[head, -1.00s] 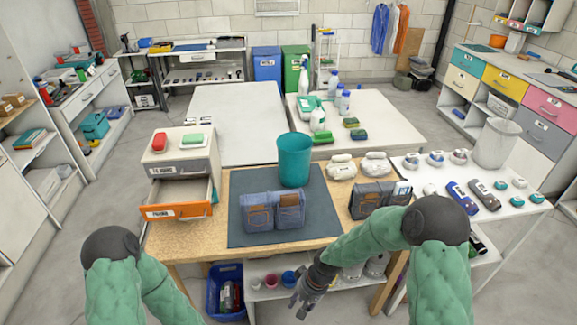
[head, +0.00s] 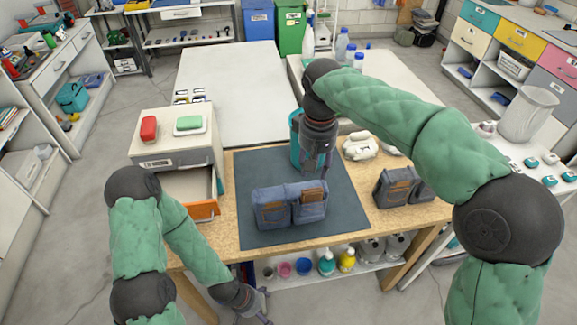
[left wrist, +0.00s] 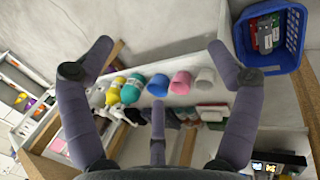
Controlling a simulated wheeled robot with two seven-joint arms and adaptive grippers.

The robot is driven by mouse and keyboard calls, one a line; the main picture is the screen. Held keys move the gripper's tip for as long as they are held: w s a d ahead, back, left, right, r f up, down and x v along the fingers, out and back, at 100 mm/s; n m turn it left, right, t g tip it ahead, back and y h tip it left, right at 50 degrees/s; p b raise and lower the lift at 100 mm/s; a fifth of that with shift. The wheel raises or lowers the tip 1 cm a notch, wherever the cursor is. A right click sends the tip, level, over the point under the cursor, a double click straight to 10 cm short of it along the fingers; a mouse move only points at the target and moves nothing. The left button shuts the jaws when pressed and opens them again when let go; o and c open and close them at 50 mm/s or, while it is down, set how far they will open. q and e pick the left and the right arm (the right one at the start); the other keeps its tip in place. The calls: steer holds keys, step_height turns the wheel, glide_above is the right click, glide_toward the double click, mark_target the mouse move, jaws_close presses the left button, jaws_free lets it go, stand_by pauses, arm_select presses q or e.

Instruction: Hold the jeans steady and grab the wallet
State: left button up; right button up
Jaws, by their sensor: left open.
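The folded blue jeans (head: 289,206) lie on the dark mat (head: 262,236) in the head view. A brown wallet (head: 312,196) sticks out of their right-hand pocket, and another brown piece shows at the left pocket. My right gripper (head: 314,172) points down just behind the jeans, in front of the teal bin, apart from the wallet; its finger opening is unclear. My left gripper (head: 254,312) is low in front of the table, away from the jeans. In the left wrist view its fingers (left wrist: 158,52) are spread with nothing between them.
The teal bin (head: 296,128) stands behind the jeans, partly hidden by my right arm. A drawer unit (head: 175,150) with its orange-fronted drawer (head: 204,210) open stands left. More folded denim (head: 393,190) lies right. Cups and bottles (head: 346,260) stand on the lower shelf.

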arm_select(q)
steer(key=d+r+m+g, duration=0.2)
steer(key=d+r+m, duration=0.1)
steer(key=r+m, duration=0.15)
arm_select(e)
steer(key=shift+f, duration=0.1)
steer(key=shift+s, duration=0.1)
arm_select(q)
step_height(320, 180, up, 34)
steer(key=f+m+t+y, duration=0.15)
steer(key=m+y, duration=0.25)
steer(key=m, duration=0.9)
glide_above(268, 208)
steer(key=shift+w+a+r+t, duration=0.25)
steer(key=shift+w+a+r, duration=0.05)
steer(key=shift+w+r, duration=0.2)
steer(key=shift+w+d+f, duration=0.15)
steer(key=shift+w+f, duration=0.1)
step_height(268, 208, down, 11)
steer(key=shift+r, duration=0.2)
